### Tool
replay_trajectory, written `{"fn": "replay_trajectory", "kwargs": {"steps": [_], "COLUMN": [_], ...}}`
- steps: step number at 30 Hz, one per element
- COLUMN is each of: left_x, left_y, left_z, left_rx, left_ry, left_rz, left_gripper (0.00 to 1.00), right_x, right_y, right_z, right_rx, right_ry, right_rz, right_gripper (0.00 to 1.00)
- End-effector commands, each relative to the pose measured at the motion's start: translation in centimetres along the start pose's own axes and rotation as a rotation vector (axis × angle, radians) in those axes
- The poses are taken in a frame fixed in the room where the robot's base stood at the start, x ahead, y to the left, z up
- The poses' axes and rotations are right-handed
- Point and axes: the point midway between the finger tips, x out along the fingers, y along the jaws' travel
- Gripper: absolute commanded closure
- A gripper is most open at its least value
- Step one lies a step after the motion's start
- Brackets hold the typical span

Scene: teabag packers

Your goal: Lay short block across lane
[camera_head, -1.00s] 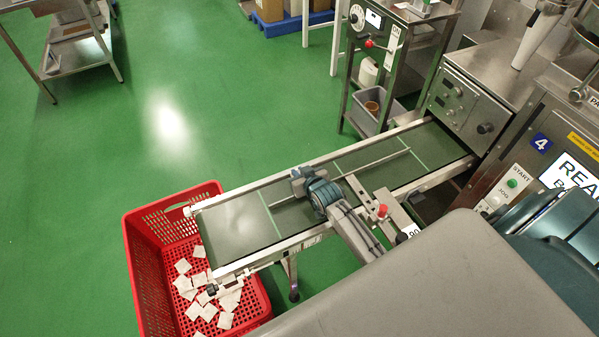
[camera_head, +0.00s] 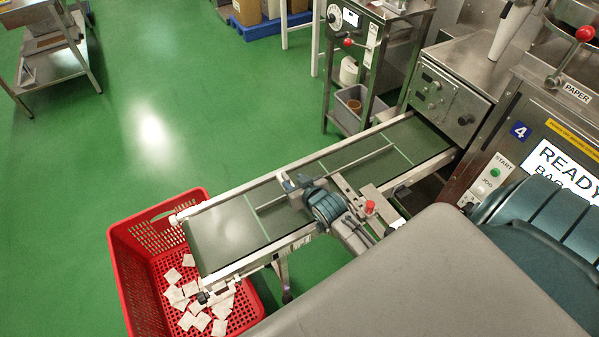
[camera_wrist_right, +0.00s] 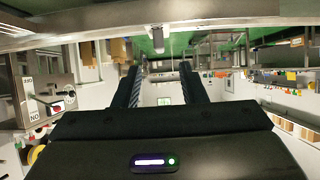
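The lane is the dark conveyor belt (camera_head: 215,235), running from the machine at right down to the red crate. A thin pale bar (camera_head: 365,158) lies lengthwise along it, and pale lines cross it. My right gripper (camera_head: 292,183) is over the near half of the belt, partly hiding the bar. In the right wrist view its two dark fingers (camera_wrist_right: 160,72) are apart with nothing between them. A small grey piece (camera_wrist_right: 158,40) shows beyond the fingertips; I cannot tell whether it is the short block. I cannot make out the block in the head view. My left gripper is not in view.
A red crate (camera_head: 118,262) with several teabags stands under the belt's left end. A red button (camera_head: 370,207) is on the belt's near side, close to my right arm. A panelled machine (camera_head: 450,100) stands at the belt's right end.

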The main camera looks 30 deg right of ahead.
Motion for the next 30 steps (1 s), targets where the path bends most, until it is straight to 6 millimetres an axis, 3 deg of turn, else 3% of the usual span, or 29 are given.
{"fn": "replay_trajectory", "kwargs": {"steps": [6, 26, 30], "left_x": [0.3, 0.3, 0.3], "left_y": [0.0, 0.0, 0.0], "left_z": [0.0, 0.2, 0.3], "left_rx": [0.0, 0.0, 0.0], "left_ry": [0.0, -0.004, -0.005], "left_rz": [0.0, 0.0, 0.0], "left_gripper": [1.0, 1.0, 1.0], "right_x": [-2.5, -3.0, -5.0], "right_y": [0.0, 0.0, -0.4], "right_z": [0.0, 0.1, 1.2], "right_rx": [-0.001, -0.001, -0.015], "right_ry": [0.001, -0.005, -0.079], "right_rz": [0.0, 0.001, 0.007], "right_gripper": [0.62, 0.62, 0.62]}}
